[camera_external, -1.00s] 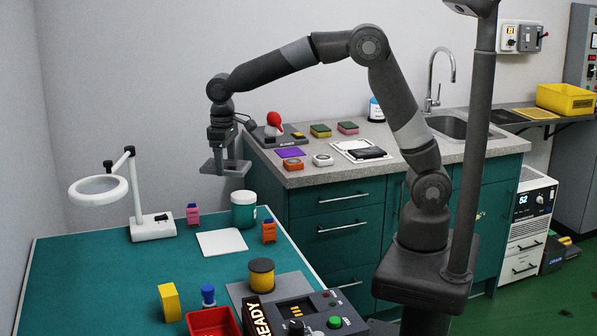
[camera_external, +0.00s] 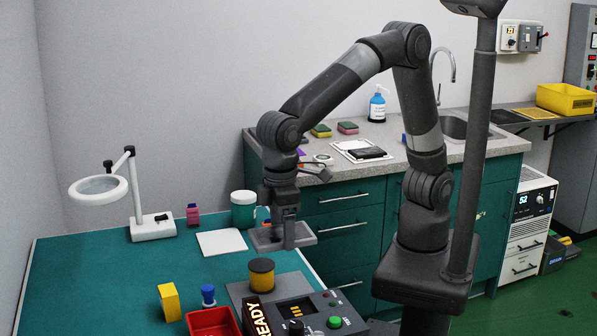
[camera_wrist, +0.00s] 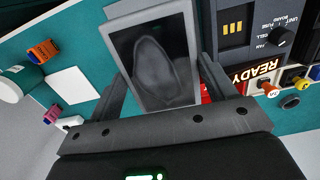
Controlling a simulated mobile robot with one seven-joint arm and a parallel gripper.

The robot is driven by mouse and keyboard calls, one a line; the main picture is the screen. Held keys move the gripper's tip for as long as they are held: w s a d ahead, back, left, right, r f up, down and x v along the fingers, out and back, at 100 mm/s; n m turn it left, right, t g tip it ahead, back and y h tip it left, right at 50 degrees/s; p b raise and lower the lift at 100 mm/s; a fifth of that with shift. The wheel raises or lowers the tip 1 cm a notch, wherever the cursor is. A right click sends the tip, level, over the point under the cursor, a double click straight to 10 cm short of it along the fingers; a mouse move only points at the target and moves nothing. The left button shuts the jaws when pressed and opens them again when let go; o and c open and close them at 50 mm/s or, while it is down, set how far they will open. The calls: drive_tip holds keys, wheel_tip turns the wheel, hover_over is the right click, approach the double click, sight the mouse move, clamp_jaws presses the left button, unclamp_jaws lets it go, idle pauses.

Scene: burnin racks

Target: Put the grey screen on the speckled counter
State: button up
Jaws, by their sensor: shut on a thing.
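The grey screen (camera_external: 268,238) is a flat panel with a light grey frame. It hangs over the teal bench, tilted slightly. My gripper (camera_external: 283,222) is shut on it. The speckled counter (camera_external: 352,169) is the grey top over the green cabinets, behind and to the right of my gripper. My arm hides part of its left end.
On the counter stand a blue-labelled bottle (camera_external: 377,106), sponges (camera_external: 347,127) and a dark block (camera_external: 369,153) on a white tray. Bare counter shows along the front edge.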

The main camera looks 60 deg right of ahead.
drive_tip(key=s, duration=0.2)
drive_tip(key=shift+s+a+f, duration=0.2)
drive_tip(key=shift+s+a, duration=0.15)
drive_tip(key=shift+a, duration=0.05)
approach(292, 290)
drive_tip(key=a, duration=0.1)
drive_tip(key=s+a+f, duration=0.1)
drive_tip(key=s+a, duration=0.1)
drive_tip(key=a, duration=0.1)
drive_tip(key=shift+s+f, duration=0.1)
drive_tip(key=shift+f, duration=0.25)
drive_tip(key=shift+a+f, duration=0.1)
drive_tip(key=shift+f, duration=2.25)
drive_tip(key=shift+f, duration=0.1)
drive_tip(key=o, duration=0.8)
wheel_tip(292, 290, up, 12)
drive_tip(key=shift+r, duration=0.15)
